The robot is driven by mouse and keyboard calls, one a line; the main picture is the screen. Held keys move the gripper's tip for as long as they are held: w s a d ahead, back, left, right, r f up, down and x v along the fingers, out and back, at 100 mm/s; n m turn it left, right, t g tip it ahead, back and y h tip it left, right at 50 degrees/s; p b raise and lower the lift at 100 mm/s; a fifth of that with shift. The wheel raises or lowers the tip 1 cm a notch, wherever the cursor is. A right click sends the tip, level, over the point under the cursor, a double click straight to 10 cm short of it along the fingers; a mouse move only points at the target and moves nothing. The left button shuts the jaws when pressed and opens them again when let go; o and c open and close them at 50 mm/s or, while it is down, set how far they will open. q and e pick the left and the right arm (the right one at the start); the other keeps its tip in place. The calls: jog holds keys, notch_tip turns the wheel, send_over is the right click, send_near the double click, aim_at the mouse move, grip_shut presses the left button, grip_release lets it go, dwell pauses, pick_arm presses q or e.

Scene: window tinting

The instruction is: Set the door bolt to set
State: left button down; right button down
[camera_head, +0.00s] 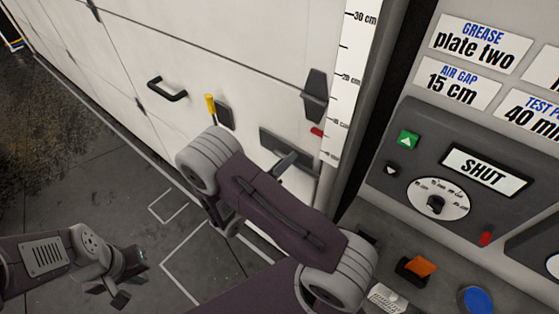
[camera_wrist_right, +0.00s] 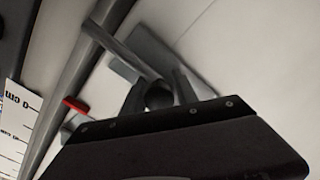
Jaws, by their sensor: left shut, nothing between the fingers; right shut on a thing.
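The door bolt (camera_head: 286,161) is a grey bar and handle on a dark plate (camera_head: 306,163) low on the white door, left of the ruler. In the right wrist view the bolt's bar (camera_wrist_right: 122,50) slants across a grey plate, with a round dark end towards me. My right gripper (camera_wrist_right: 160,92) is shut on this end, one finger on each side. My left gripper (camera_head: 124,292) is shut and empty at the lower left, over the floor and away from the door.
The door also has a black pull handle (camera_head: 167,90), a yellow-gripped lever (camera_head: 210,104) and a dark bracket (camera_head: 315,95). A red marker (camera_head: 317,132) sits at the ruler (camera_head: 347,75). The control panel (camera_head: 400,180) at right reads SHUT.

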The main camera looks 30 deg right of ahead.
jog(key=shift+s+d, duration=0.2)
jog(key=shift+s, duration=0.15)
jog(key=shift+w+a, duration=0.15)
jog(key=shift+w, duration=0.1)
jog(key=c, duration=1.1)
grip_release()
jog(key=shift+s, duration=0.25)
jog(key=b+v, duration=0.2)
jog(key=v, duration=0.7)
